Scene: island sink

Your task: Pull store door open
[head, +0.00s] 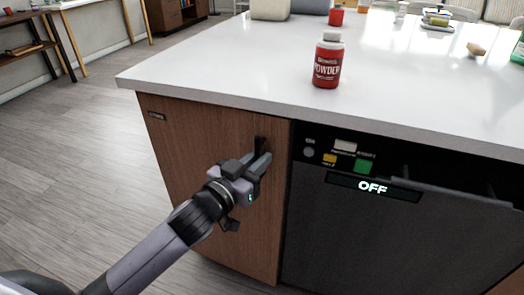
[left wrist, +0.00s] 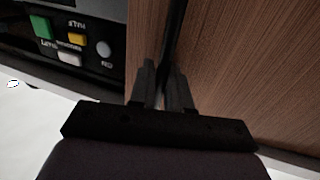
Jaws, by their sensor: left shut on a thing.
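The store door (head: 178,150) is a brown wood-grain cabinet front under the left part of the white island counter. It looks closed, flush beside the dishwasher. It also shows in the left wrist view (left wrist: 235,60). A dark upright handle (head: 260,144) sits near the door's upper right edge; it shows as a dark bar in the left wrist view (left wrist: 174,35). My left gripper (head: 262,160) is at the handle, its fingers (left wrist: 163,85) shut on it. The fingers hide the lower part of the handle. My right gripper is not in view.
A black dishwasher (head: 400,240) reading OFF stands right of the door, with coloured buttons. A red powder bottle (head: 327,62) stands on the white counter (head: 230,70) above. Wooden floor (head: 80,150) left of the island is clear.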

